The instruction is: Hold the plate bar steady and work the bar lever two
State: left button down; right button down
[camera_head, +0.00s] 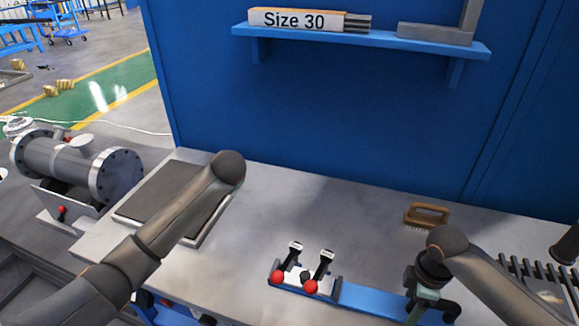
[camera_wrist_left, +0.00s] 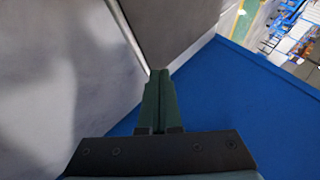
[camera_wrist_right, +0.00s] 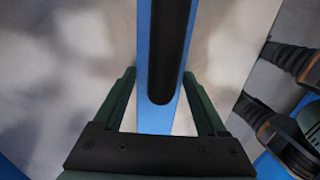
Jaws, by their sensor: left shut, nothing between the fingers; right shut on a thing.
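The plate bar (camera_head: 370,299) is a flat blue bar on the bench, and its middle also shows in the right wrist view (camera_wrist_right: 145,60). Two levers, left (camera_head: 295,254) and right (camera_head: 325,264), stand in a black-and-white block at its left end. Red balls (camera_head: 310,287) sit at the block's front. I cannot read which lever is two. My right gripper (camera_head: 428,297) is shut on the bar's right part. In the right wrist view its green fingers (camera_wrist_right: 160,74) flank the bar, with a black rounded handle (camera_wrist_right: 168,50) between. My left gripper (camera_wrist_left: 160,75) is shut and empty, away from the levers and hidden in the head view.
A dark mat (camera_head: 160,195) in a raised frame lies at the bench's left. A brown-handled brush (camera_head: 427,214) lies behind the bar. A black rack (camera_head: 535,275) stands at the right. A shelf (camera_head: 380,38) hangs on the blue wall. The bench behind the levers is clear.

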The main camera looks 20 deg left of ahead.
pick_arm(q)
jog(key=a+m+y, duration=0.2)
jog(key=a, duration=0.4)
jog(key=shift+w+f+t, duration=0.2)
jog(key=shift+w+t, duration=0.15)
jog(key=shift+t, duration=0.05)
jog(key=shift+a, duration=0.1)
pick_arm(e)
grip_release()
